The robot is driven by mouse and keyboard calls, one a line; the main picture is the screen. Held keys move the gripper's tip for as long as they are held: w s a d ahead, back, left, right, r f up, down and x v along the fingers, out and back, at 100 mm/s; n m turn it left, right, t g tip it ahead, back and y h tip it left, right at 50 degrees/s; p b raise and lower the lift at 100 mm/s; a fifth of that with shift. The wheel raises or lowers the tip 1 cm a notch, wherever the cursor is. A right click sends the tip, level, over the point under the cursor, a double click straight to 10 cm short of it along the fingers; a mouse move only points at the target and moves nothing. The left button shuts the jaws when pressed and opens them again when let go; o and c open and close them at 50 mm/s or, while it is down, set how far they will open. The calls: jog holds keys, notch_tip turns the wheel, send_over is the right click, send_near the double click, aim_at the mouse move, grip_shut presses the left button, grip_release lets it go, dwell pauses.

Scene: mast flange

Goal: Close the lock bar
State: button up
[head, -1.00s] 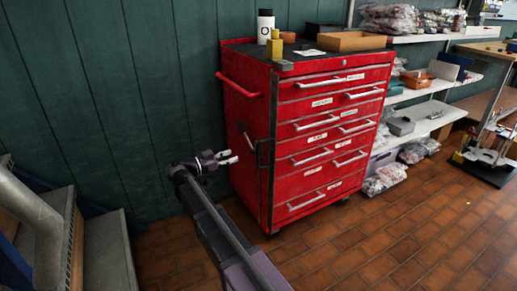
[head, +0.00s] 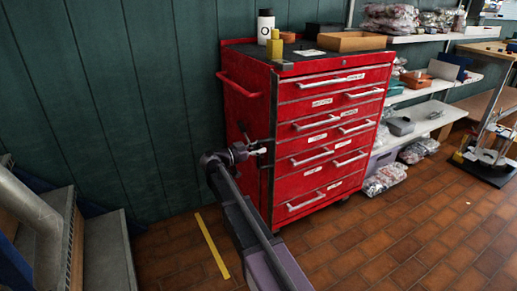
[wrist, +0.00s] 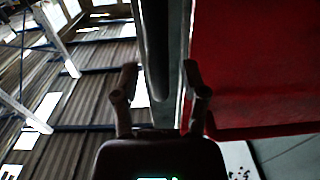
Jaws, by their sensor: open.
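The red tool cabinet (head: 325,135) stands against the green wall in the head view. A dark upright strip, which looks like the lock bar (head: 271,105), runs along its left front edge; its middle is partly hidden by my gripper. My gripper (head: 261,151) is at about mid-height beside this edge. In the wrist view my gripper (wrist: 158,72) is open, with its two fingers apart. A dark rounded bar (wrist: 156,45) shows in the gap between them, and the red cabinet side (wrist: 260,70) is to the right. I cannot tell whether either finger touches the bar.
A side handle (head: 238,86) sticks out from the cabinet's left. Grey steps (head: 95,250) with a rail stand at the left. Shelves with bags (head: 395,18) are at the right. The tiled floor (head: 420,225) in front is mostly clear.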

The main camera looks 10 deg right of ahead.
grip_shut()
jog(key=shift+a, duration=0.1)
dwell(0.4)
jog(key=shift+s+t, duration=0.1)
jog(key=shift+t, duration=0.2)
